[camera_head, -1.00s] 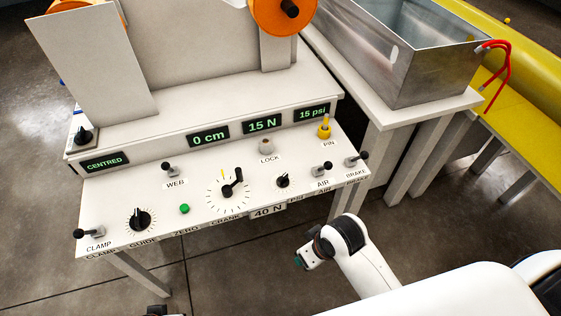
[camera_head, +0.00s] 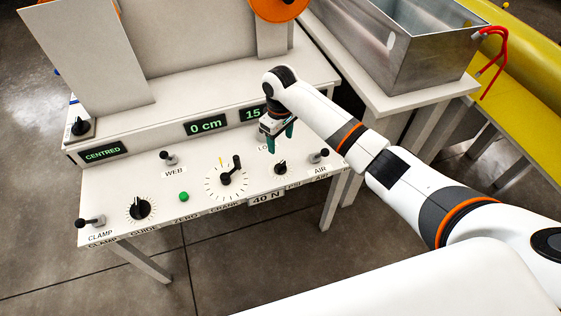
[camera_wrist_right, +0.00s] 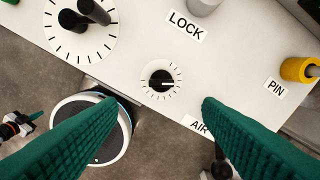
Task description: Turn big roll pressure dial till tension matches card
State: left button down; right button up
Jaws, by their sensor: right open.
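The small black dial (camera_head: 280,168) above the PSI label sits on the sloped white panel, between the crank and the AIR lever. In the right wrist view the dial (camera_wrist_right: 161,84) has a ring of ticks and a white pointer line facing right. My right gripper (camera_head: 276,136) is open and empty above the panel, just behind the dial; the dial shows between its green fingers, apart from them. The card (camera_head: 267,198) on the front edge reads 40 N. The tension display (camera_head: 252,113) shows 15, its unit hidden by my arm. My left gripper (camera_wrist_right: 30,119) appears small in the wrist view.
The crank (camera_head: 231,172) stands left of the dial, the AIR lever (camera_head: 318,156) right of it. The yellow PIN knob (camera_wrist_right: 299,69) and LOCK post (camera_wrist_right: 203,6) are near my right gripper. A metal tank (camera_head: 420,55) stands at the back right. My right arm hides the pressure display.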

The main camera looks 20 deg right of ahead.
aim_at(280, 164)
notch_tip(280, 164, down, 12)
jog(key=shift+w+r+b, duration=0.1)
jog(key=shift+b, duration=0.4)
jog(key=shift+c, duration=0.2)
jog(key=c, duration=1)
jog(key=shift+o, duration=0.2)
jog(key=shift+m, duration=0.3)
